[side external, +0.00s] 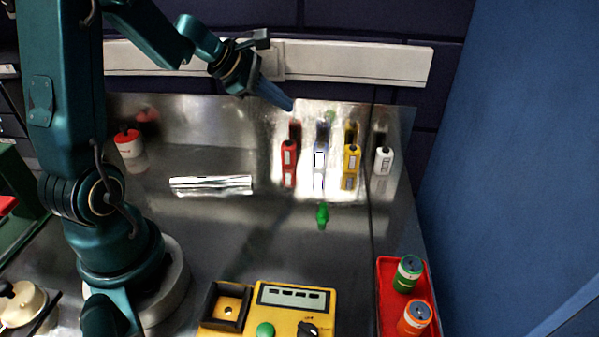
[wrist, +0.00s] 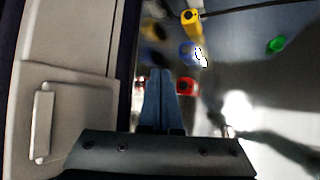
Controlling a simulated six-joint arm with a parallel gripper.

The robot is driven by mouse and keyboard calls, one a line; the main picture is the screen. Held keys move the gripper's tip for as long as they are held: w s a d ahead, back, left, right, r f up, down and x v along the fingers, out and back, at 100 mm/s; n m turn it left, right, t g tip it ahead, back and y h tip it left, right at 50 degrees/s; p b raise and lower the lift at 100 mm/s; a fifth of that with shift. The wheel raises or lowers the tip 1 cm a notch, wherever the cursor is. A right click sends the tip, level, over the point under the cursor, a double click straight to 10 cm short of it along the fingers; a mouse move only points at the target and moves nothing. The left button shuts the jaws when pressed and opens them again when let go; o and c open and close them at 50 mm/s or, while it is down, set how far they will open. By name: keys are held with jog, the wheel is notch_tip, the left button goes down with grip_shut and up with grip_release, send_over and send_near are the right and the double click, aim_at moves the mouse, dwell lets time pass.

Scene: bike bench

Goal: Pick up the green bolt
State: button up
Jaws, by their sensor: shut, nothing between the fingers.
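The green bolt (side external: 322,214) lies on the metal bench top in the side external view, in front of a row of small bottles. In the wrist view the green bolt (wrist: 276,44) shows near the top right. My gripper (side external: 289,105) is raised near the back wall, above and behind the bottles, well apart from the bolt. In the wrist view the blue fingers of my gripper (wrist: 160,75) are together with nothing between them.
Red (side external: 289,162), blue (side external: 320,160), yellow (side external: 352,160) and white (side external: 383,160) bottles stand at the back. A silver bar (side external: 211,186) lies left. A yellow control box (side external: 270,318) is in front; a red tray (side external: 391,325) holding cans is right. Bench around the bolt is clear.

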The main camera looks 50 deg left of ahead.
jog(key=o, duration=0.8)
